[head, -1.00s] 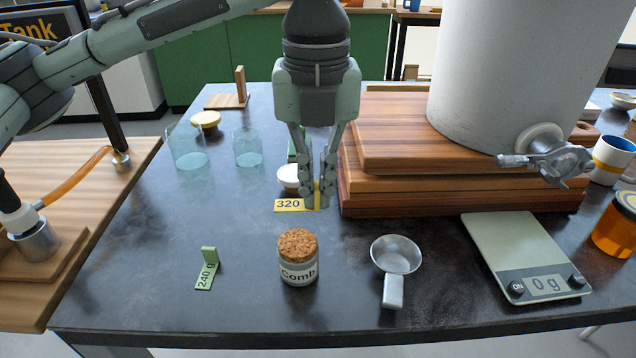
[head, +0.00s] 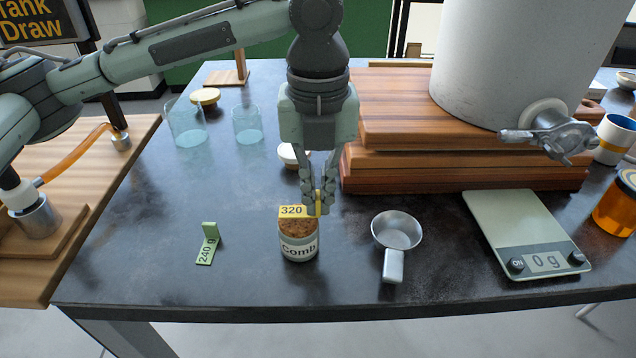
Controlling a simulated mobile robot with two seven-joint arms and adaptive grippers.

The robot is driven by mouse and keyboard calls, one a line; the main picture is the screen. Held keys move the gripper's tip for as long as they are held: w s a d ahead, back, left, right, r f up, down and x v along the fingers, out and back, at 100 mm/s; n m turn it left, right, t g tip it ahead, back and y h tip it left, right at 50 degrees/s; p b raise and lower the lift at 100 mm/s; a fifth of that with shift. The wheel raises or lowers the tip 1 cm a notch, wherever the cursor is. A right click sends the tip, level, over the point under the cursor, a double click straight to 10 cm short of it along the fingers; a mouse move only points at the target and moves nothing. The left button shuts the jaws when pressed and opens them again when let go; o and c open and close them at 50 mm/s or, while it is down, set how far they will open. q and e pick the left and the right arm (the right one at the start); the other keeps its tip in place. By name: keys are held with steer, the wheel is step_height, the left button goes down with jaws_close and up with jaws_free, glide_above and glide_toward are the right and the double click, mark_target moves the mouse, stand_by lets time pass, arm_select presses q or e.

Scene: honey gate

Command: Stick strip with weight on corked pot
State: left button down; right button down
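The corked pot (head: 299,246) stands upright near the front middle of the table, with a cork lid and a label reading "Comb". My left gripper (head: 318,206) is shut on a yellow strip (head: 291,211) marked "320", gripping its upright tab at the right end. The strip shows over the back edge of the cork; I cannot tell whether it touches. A green strip (head: 207,245) marked "240 g" lies on the table left of the pot, its tab upright. My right gripper is not in view.
A metal scoop (head: 396,232) and a scale (head: 527,236) reading 0 g lie right of the pot. Stacked wooden boards (head: 460,160) carry a large white tank (head: 520,60) with a tap. Glass beakers (head: 187,124) stand behind left. The table's left front is mostly clear.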

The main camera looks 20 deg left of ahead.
arm_select(q)
steer(key=shift+f, duration=0.15)
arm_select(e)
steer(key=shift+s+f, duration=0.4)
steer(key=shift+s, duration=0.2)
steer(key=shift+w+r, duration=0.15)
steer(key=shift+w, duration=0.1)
arm_select(q)
steer(key=shift+f, duration=0.35)
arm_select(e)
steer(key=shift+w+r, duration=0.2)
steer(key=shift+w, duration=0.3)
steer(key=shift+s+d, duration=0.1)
